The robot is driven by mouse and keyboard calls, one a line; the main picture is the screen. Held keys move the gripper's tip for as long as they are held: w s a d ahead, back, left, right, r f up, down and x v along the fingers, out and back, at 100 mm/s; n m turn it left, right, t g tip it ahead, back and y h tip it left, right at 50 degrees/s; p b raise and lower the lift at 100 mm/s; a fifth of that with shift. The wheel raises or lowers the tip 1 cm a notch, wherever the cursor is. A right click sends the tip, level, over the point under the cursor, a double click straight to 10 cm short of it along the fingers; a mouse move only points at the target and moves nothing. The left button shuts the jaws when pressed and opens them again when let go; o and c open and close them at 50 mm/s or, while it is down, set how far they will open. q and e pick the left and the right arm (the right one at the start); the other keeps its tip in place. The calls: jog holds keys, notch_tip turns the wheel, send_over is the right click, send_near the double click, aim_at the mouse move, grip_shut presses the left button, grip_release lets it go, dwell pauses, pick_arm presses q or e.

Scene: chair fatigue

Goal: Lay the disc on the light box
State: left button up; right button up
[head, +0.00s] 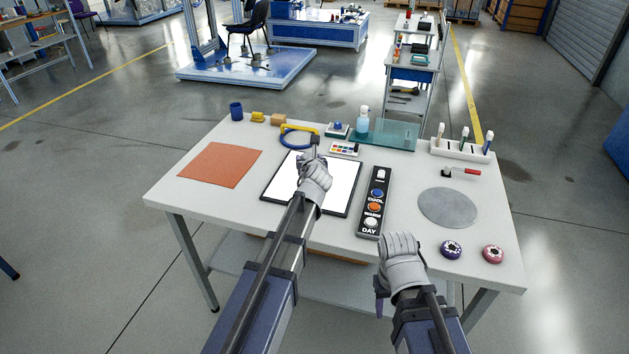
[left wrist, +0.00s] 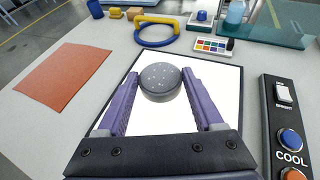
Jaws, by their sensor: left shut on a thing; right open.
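The light box (head: 343,190) is a glowing white panel with a dark frame, lying flat mid-table; it also shows in the left wrist view (left wrist: 165,121). My left gripper (head: 315,147) is over its far part. In the left wrist view, my left gripper (left wrist: 161,88) is shut on a dark grey speckled disc (left wrist: 160,77), seen against the white panel. I cannot tell whether the disc touches the panel. In the head view the disc is mostly hidden by the gripper. My right gripper (head: 399,246) is open near the table's front edge, right of the switch panel.
A switch panel (head: 374,203) with COOL, WARM and DAY buttons stands right of the light box. An orange sheet (head: 220,164) lies left; a blue-yellow ring tool (head: 293,136) and paint set (head: 345,149) lie behind. A grey round mat (head: 447,207) and two rolls (head: 451,249) lie right.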

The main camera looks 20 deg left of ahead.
pick_arm(q)
jog(key=shift+d+f+b, duration=0.15)
jog(key=shift+f+b, duration=3)
jog(key=shift+f, duration=0.05)
jog(key=shift+f, duration=0.1)
notch_tip(320, 180, down, 3)
jog(key=b, duration=0.3)
jog(key=shift+f+b, duration=0.2)
jog(key=shift+b, duration=0.15)
jog(key=shift+f, duration=0.25)
jog(key=o, duration=1.4)
jog(key=shift+r, duration=0.1)
jog(key=shift+r, duration=0.15)
jog(key=p+v, duration=0.4)
jog(key=v, duration=0.8)
jog(key=shift+p, duration=0.3)
